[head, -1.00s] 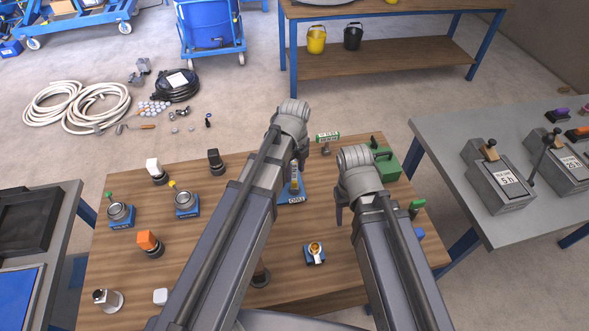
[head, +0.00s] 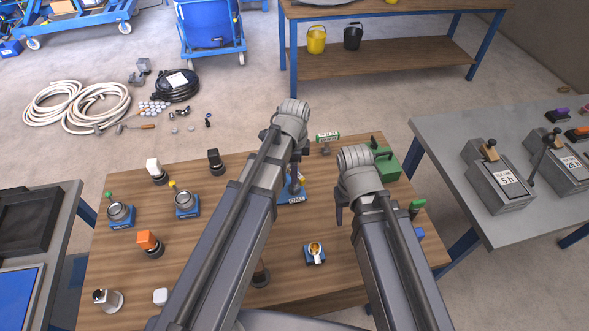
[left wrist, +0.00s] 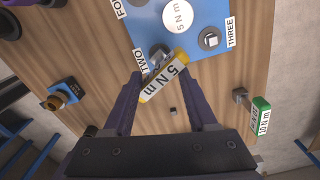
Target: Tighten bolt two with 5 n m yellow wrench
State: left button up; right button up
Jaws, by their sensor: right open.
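The yellow wrench, labelled 5 N m, shows in the left wrist view (left wrist: 165,80), lying slantwise beside the label TWO. Its far end is near bolt two (left wrist: 158,52) on the blue plate (left wrist: 215,18), which also shows in the head view (head: 291,198). My left gripper (left wrist: 163,72) has its fingers apart on both sides of the wrench. I cannot tell whether they touch it. In the head view, my left gripper (head: 298,172) hangs over the plate and partly hides the wrench. My right gripper (head: 343,208) is open and empty, right of the plate.
A green-labelled wrench (head: 327,138) stands behind the plate; it reads 10 N m in the left wrist view (left wrist: 260,118). A green case (head: 387,165) is at the back right. A small blue block with a golden part (head: 315,253) stands in front. Bolt three (left wrist: 209,40) is beside bolt two.

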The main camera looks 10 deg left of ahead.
pick_arm(q)
jog(key=shift+r+m+p, duration=0.35)
jog(key=shift+m+p, duration=0.05)
jog(key=shift+m, duration=0.3)
jog(key=m, duration=0.1)
jog(key=r+m+p, duration=0.1)
jog(key=m, duration=0.1)
jog(key=shift+r+m, duration=0.1)
jog(key=shift+m, duration=0.2)
jog(key=m, duration=0.2)
jog(key=r+m+p, duration=0.1)
jog(key=m, duration=0.1)
jog(key=shift+m, duration=0.3)
jog(key=shift+f, duration=0.1)
pick_arm(e)
notch_tip(320, 180, up, 3)
jog(key=shift+f, duration=0.15)
pick_arm(q)
jog(key=shift+f, duration=0.1)
pick_arm(e)
jog(key=shift+f, duration=0.1)
pick_arm(q)
notch_tip(320, 180, down, 8)
jog(key=b, duration=0.8)
jog(key=shift+r, duration=0.2)
pick_arm(e)
notch_tip(320, 180, down, 8)
jog(key=shift+r, duration=0.2)
